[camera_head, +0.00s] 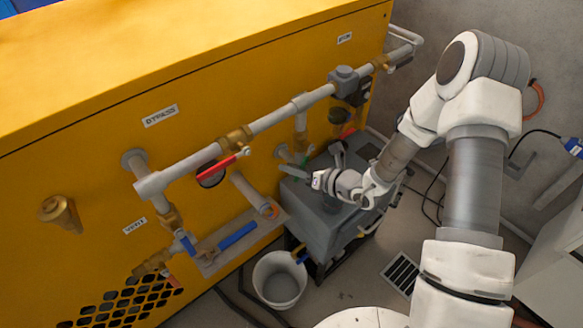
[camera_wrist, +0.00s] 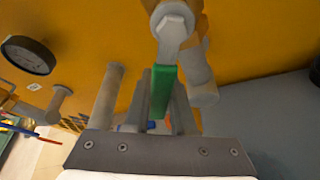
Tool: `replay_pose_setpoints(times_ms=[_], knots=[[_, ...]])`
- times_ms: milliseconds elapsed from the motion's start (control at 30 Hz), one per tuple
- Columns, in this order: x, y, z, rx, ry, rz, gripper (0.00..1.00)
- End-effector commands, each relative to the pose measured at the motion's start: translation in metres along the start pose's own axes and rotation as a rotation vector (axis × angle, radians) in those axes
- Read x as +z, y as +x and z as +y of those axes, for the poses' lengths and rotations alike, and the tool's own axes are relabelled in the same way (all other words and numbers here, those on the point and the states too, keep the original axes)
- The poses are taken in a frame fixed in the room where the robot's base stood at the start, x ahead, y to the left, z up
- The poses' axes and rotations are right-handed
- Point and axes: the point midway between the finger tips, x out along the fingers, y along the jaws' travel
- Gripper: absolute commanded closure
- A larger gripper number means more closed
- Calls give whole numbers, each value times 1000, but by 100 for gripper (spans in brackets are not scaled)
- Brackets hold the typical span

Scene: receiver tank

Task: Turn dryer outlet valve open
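A valve with a green lever handle (camera_wrist: 162,92) hangs from a pipe fitting at the top middle of the wrist view. I cannot read a label that marks it as the dryer outlet valve. The green handle is small in the head view (camera_head: 304,157), beside my gripper. My gripper (camera_head: 296,172) reaches left toward the yellow cabinet. In the wrist view, its two grey fingers (camera_wrist: 162,100) stand close together on either side of the green handle and appear shut on it. The exact contact is partly hidden.
The yellow cabinet (camera_head: 80,125) carries pipes and a red-handled valve (camera_head: 228,161). A blue-handled valve (camera_head: 237,236) sits lower. A grey box (camera_head: 325,225) is under my gripper, beside a white bucket (camera_head: 280,283). A round gauge (camera_wrist: 28,55) is left in the wrist view.

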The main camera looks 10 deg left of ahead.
Motion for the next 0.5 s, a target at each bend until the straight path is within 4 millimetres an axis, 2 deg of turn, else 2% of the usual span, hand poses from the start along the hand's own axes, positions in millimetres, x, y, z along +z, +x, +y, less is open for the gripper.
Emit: replay_pose_setpoints(times_ms=[33, 133, 500], knots=[[0, 0, 0, -1, 0, 0, 66], [0, 0, 0, -1, 0, 0, 49], [1, 0, 2, 8, 21, -1, 49]])
